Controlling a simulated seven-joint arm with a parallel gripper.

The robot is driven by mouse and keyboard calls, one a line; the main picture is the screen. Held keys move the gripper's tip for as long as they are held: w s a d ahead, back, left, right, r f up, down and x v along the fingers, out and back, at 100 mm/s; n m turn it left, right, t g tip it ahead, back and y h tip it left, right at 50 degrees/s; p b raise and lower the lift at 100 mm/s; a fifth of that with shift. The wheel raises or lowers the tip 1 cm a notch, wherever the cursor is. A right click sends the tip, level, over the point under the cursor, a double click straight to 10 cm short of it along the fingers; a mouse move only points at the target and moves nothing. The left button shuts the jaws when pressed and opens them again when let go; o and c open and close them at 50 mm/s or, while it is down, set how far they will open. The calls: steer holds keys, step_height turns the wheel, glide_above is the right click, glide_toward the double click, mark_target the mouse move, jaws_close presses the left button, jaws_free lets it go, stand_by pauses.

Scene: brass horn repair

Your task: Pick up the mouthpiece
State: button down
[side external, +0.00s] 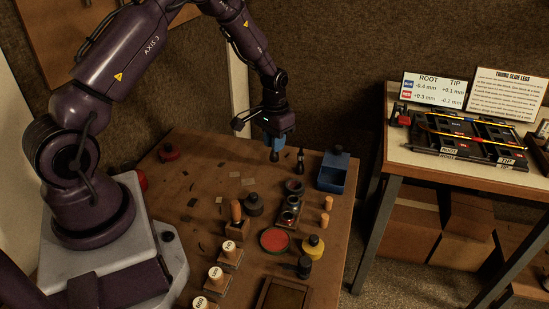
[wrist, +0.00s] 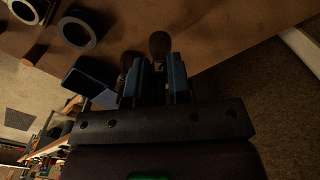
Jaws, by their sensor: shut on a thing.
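My gripper (side external: 273,142) is above the far part of the brown bench, pointing down. In the wrist view, my gripper's blue fingers (wrist: 157,72) are shut on a slim dark piece with a rounded end, which I take as the mouthpiece (wrist: 159,44). Its end sticks out past the fingertips; the rest is hidden between them. In the side view the mouthpiece (side external: 274,156) shows as a small dark tip below the fingers, and I cannot tell whether it touches the bench. A dark upright bottle-like piece (side external: 300,158) stands just right of it.
Dark ring-shaped pieces (side external: 293,187), a red round pad (side external: 274,240), a yellow jar (side external: 313,246) and wooden pegs (side external: 326,210) crowd the nearer bench.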

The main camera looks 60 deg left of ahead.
steer(key=shift+r, duration=2.45)
